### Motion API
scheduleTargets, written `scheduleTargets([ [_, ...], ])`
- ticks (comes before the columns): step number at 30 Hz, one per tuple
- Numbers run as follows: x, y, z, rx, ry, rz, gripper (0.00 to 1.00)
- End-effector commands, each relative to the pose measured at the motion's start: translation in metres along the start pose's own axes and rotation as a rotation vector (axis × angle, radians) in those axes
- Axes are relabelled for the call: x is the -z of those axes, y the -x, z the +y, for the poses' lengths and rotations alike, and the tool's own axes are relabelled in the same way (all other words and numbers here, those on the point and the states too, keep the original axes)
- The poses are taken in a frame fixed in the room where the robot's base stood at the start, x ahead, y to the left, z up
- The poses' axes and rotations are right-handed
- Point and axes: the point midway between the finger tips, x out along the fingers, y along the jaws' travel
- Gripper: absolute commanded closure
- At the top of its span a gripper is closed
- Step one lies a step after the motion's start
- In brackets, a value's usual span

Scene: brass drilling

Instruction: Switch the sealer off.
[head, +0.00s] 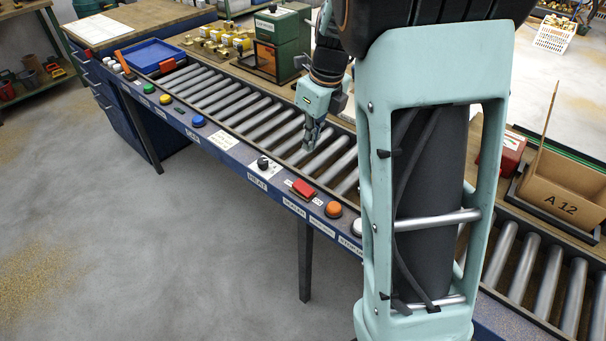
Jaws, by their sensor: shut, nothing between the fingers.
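A red rocker switch (303,188) sits on a small white plate on the blue front rail of the roller conveyor, near a label (294,207) that seems to read SEALER. Its on or off position is too small to tell. My gripper (310,146) points down over the rollers, behind and above the red switch and apart from it. Its fingers are shut and empty.
On the same rail are a HEAT knob (263,163), an orange button (333,209), a blue button (198,121) and a white button (357,227) partly behind my arm. A green machine (279,44) stands behind the rollers. A cardboard box (565,190) stands right.

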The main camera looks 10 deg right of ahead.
Motion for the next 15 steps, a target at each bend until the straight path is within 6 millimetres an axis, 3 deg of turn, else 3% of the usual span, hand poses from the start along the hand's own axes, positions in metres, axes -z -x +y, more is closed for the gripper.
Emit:
scheduleTargets([
  [5, 0.001, -0.015, 0.000, -0.002, -0.001, 0.003, 1.00],
  [15, 0.002, -0.085, 0.000, -0.002, -0.002, 0.004, 1.00],
])
